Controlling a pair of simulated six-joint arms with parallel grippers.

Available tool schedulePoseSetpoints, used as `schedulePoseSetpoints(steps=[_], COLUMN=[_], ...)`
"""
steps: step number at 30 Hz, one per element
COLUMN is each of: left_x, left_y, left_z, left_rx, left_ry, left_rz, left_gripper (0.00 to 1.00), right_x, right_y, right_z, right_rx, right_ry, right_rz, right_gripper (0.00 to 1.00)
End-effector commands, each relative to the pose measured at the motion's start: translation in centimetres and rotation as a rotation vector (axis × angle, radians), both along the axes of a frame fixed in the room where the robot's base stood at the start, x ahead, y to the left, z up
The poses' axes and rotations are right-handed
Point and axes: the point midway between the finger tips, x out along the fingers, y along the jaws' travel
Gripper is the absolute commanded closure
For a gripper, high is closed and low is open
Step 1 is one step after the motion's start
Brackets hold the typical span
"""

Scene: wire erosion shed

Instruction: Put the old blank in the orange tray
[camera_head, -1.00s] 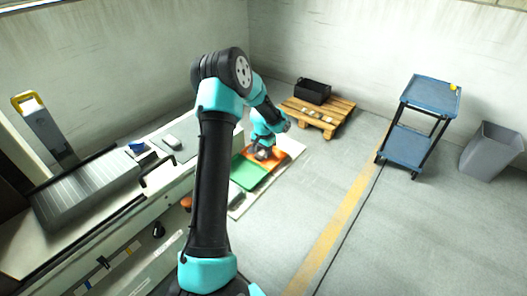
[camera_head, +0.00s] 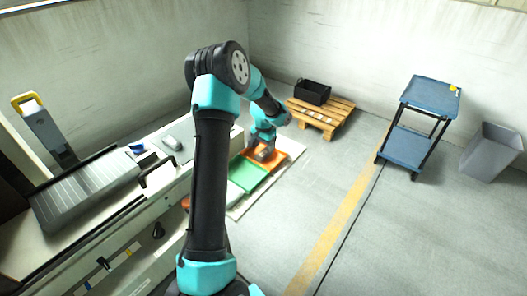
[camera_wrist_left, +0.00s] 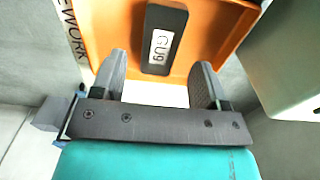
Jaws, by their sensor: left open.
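The orange tray (camera_head: 279,156) lies on a white board beside the green tray (camera_head: 246,175) in the head view. The orange tray (camera_wrist_left: 108,22) fills the upper middle of the left wrist view. A dark block with a white label reading "GU9" (camera_wrist_left: 180,20), which looks like the old blank, lies in it. My left gripper (camera_wrist_left: 160,64) is open, its two fingers apart, with the block just beyond and between the fingertips, not gripped. In the head view the left gripper (camera_head: 263,152) is over the orange tray and hides part of it. My right gripper is not in view.
The bench (camera_head: 100,222) on the left carries a grey block (camera_head: 172,143) and a ribbed dark cover. A pallet (camera_head: 325,118) with a black crate (camera_head: 312,92), a blue trolley (camera_head: 430,93) and a grey bin (camera_head: 491,152) stand beyond. The floor between is clear.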

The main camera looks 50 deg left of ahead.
Motion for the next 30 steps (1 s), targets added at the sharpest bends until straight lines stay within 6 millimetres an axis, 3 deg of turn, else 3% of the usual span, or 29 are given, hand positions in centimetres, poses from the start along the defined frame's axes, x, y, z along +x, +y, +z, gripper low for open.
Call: schedulePoseSetpoints(steps=[6,12,18,30], left_x=[0.0,0.0,0.0,0.0], left_y=[0.0,0.0,0.0,0.0], left_z=[4.4,7.4,8.5,8.5], left_rx=[0.001,0.001,0.0,0.0], left_ry=[-0.003,-0.001,0.001,0.001], left_rz=[0.0,0.0,0.0,0.0], left_gripper=[0.32,0.32,0.32,0.32], right_x=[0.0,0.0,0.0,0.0], right_y=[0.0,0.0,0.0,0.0], right_z=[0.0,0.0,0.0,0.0], right_rx=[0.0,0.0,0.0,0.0], right_ry=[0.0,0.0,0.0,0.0], right_rz=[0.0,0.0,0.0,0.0], right_gripper=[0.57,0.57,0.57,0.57])
